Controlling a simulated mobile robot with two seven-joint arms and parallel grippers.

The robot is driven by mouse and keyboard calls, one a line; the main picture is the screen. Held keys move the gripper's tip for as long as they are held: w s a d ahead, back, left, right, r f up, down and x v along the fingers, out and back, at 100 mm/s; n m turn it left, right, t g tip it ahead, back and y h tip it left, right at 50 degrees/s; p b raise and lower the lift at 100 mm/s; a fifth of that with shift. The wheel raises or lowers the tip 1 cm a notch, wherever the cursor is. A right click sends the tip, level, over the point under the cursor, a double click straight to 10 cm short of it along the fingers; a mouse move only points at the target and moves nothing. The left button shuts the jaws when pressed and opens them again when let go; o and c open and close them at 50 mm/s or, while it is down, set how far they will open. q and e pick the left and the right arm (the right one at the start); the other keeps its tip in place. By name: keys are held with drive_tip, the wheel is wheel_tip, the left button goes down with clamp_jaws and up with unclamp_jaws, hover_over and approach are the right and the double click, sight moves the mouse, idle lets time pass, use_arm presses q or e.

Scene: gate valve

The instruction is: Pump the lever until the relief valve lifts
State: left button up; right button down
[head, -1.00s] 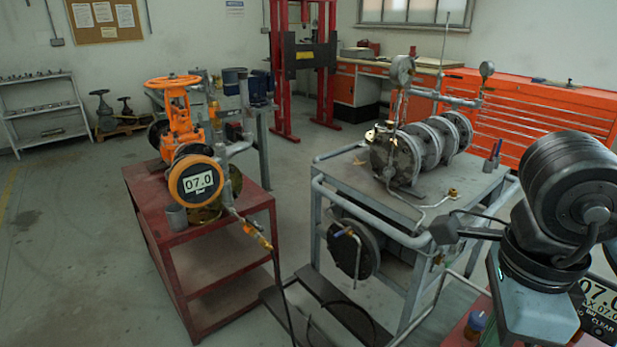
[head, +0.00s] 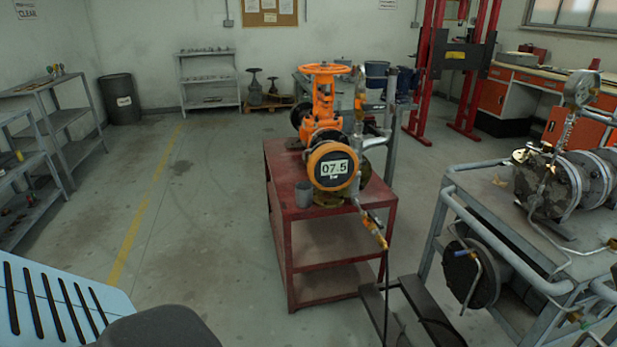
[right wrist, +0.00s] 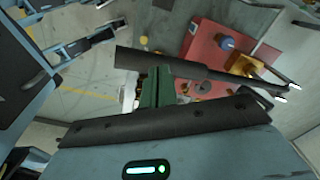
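The orange gate valve (head: 321,110) stands on a red cart (head: 335,233) in the head view. Its round gauge (head: 333,168) reads 07.5 bar. A hose with a brass fitting runs down from its side. In the right wrist view, a long dark bar (right wrist: 195,70) crosses in front of a red surface with a blue cap (right wrist: 228,43) and a brass part; it may be the lever. My right gripper (right wrist: 160,85) is there, with a green block between its dark plate and the bar; I cannot tell whether it grips the bar. My left gripper is out of view.
A grey steel stand (head: 520,222) with a flanged vessel (head: 553,183) and gauge stands right of the cart. Shelves (head: 30,150) line the left wall, near a dark bin (head: 121,101). Floor left of the cart is clear. A red press stands behind.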

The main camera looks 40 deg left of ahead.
use_arm(q)
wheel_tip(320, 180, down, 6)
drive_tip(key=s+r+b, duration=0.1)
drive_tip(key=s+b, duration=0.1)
drive_tip(key=b, duration=0.3)
use_arm(e)
wheel_tip(320, 180, down, 10)
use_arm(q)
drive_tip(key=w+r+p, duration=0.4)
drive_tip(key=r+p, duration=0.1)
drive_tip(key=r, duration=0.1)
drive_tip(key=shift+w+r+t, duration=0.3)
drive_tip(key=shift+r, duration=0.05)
use_arm(e)
wheel_tip(320, 180, up, 10)
drive_tip(key=shift+r, duration=0.2)
use_arm(q)
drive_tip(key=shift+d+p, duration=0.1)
drive_tip(key=shift+p, duration=0.2)
use_arm(e)
drive_tip(key=shift+r, duration=0.1)
